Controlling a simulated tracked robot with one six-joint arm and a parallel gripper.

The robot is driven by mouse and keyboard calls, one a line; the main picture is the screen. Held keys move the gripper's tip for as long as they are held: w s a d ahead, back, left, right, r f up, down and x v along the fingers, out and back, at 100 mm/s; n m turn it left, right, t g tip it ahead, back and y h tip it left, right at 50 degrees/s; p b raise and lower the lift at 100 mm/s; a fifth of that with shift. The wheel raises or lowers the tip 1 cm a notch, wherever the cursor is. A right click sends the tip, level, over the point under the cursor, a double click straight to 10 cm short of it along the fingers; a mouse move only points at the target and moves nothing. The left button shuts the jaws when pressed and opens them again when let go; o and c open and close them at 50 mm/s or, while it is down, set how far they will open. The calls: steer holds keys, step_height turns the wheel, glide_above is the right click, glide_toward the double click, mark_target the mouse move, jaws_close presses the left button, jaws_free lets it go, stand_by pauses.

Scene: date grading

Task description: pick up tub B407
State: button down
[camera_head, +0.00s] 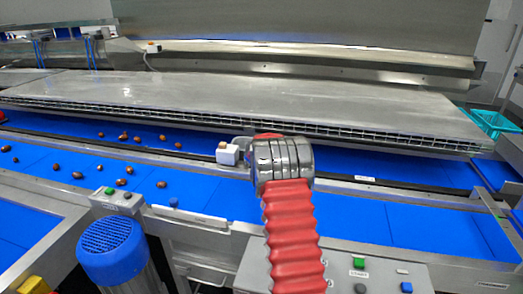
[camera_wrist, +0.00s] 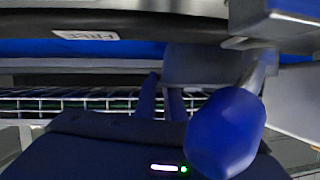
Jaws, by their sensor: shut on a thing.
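A small white tub (camera_head: 228,156) is just left of the wrist in the head view, with something brown at its top. My gripper (camera_wrist: 165,88) has its two dark blue fingers close together in the wrist view. They meet a plain grey box-shaped thing (camera_wrist: 205,65), which looks like the same tub held at the fingertips. No number can be read on it. In the head view my wrist hides the fingers, and the tub appears in front of the blue belt and the rail.
A wide steel cover (camera_head: 230,97) with a mesh edge lies behind. Blue belts (camera_head: 205,195) carry several dates (camera_head: 78,175) at the left. A blue motor (camera_head: 110,245) and a button panel (camera_head: 365,275) are in front. A large blue rounded thing (camera_wrist: 228,130) is close in the wrist view.

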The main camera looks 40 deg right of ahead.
steer(key=shift+r, duration=4.85)
